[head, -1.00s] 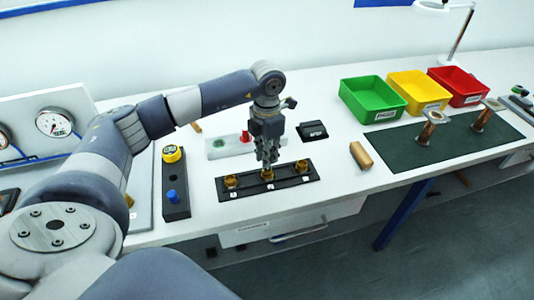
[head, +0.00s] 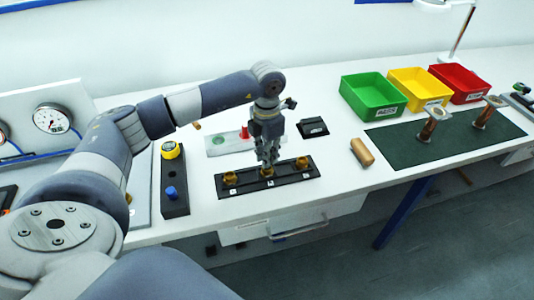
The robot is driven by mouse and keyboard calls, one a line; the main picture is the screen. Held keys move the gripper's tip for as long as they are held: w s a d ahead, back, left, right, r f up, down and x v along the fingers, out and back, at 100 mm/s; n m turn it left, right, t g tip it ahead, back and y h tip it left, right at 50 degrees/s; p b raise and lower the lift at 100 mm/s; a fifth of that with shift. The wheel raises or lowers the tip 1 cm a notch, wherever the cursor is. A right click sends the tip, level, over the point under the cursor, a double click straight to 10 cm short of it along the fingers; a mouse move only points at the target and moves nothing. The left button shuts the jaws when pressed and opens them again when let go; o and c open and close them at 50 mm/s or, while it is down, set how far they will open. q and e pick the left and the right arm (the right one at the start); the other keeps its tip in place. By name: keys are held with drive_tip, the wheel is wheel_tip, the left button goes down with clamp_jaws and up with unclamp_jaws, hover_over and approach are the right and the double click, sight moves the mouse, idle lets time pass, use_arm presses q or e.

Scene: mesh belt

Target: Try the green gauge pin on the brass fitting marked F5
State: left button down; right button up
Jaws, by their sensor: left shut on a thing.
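A black strip (head: 287,180) on the bench holds three brass fittings in a row: a left one (head: 230,178), a middle one (head: 267,171) and a right one (head: 302,163). Small white labels sit in front of them, too small to read. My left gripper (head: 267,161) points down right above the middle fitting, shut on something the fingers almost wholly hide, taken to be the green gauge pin. I cannot tell whether it touches the fitting. A white stand (head: 217,150) behind holds a red pin (head: 245,132) and shows a green round mark with no pin standing on it. My right gripper is not in view.
A black box with a yellow-topped button (head: 170,151) and a blue knob (head: 171,193) stands left of the strip. A wooden cylinder (head: 362,152) lies to the right. Green (head: 374,97), yellow (head: 420,90) and red (head: 459,84) bins stand at the back right, behind a dark green mat (head: 400,150).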

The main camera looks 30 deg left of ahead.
use_arm(q)
drive_tip(key=shift+r, duration=0.2)
idle(0.5)
drive_tip(key=shift+r+p, duration=0.45)
drive_tip(key=shift+r, duration=0.15)
drive_tip(key=shift+b, duration=0.35)
idle(1.4)
drive_tip(key=shift+f+b, duration=0.6)
drive_tip(key=shift+f, duration=0.2)
drive_tip(key=shift+r, duration=0.25)
idle(0.7)
drive_tip(key=shift+r+p, duration=0.4)
drive_tip(key=shift+r, duration=0.1)
drive_tip(key=shift+r, duration=0.1)
drive_tip(key=shift+r+p, duration=1.9)
drive_tip(key=shift+r, duration=1.05)
